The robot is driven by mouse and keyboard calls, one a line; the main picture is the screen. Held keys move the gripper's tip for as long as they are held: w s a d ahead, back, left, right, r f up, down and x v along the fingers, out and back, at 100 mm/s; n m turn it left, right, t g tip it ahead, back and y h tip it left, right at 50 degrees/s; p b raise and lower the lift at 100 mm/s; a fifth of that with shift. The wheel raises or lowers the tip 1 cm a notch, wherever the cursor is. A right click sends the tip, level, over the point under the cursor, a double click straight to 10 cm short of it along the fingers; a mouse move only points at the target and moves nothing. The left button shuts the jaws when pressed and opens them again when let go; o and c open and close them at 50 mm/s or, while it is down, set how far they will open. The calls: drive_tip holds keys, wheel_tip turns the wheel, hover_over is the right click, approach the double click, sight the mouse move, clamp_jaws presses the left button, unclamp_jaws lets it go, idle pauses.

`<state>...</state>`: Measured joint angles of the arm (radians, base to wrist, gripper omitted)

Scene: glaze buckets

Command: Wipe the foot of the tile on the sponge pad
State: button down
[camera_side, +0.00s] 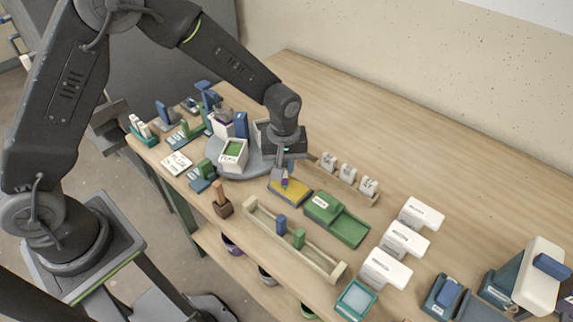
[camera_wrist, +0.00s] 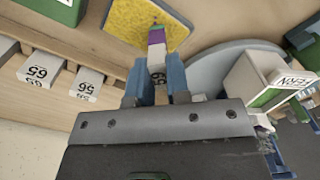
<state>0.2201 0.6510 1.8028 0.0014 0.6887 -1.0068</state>
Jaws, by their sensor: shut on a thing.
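The sponge pad is a yellow slab with a dark edge (camera_side: 297,196), lying flat on the wooden table in the side view. It also shows at the top of the wrist view (camera_wrist: 125,18). My gripper (camera_side: 284,170) is above the pad, pointing down. In the wrist view its two blue fingers (camera_wrist: 158,85) are shut on a small tile (camera_wrist: 157,58), which is pale with a purple part toward its far end. The tile's purple end (camera_side: 285,182) is over the pad, at or just above its surface. I cannot tell whether it touches.
A grey round turntable (camera_side: 262,166) with boxes stands left of the pad. A green tray (camera_side: 348,232) is to its right, and a wooden rack with blue and green pieces (camera_side: 262,222) is in front. White numbered blocks (camera_side: 346,172) stand behind. The table toward the wall is clear.

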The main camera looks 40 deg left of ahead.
drive_tip(key=shift+d, duration=0.1)
drive_tip(key=shift+d, duration=0.85)
drive_tip(key=shift+d, duration=0.1)
drive_tip(key=shift+a, duration=0.2)
idle(0.4)
drive_tip(key=shift+a, duration=0.1)
drive_tip(key=shift+a, duration=0.75)
drive_tip(key=shift+d, duration=0.15)
drive_tip(key=shift+d, duration=0.8)
drive_tip(key=shift+d, duration=0.15)
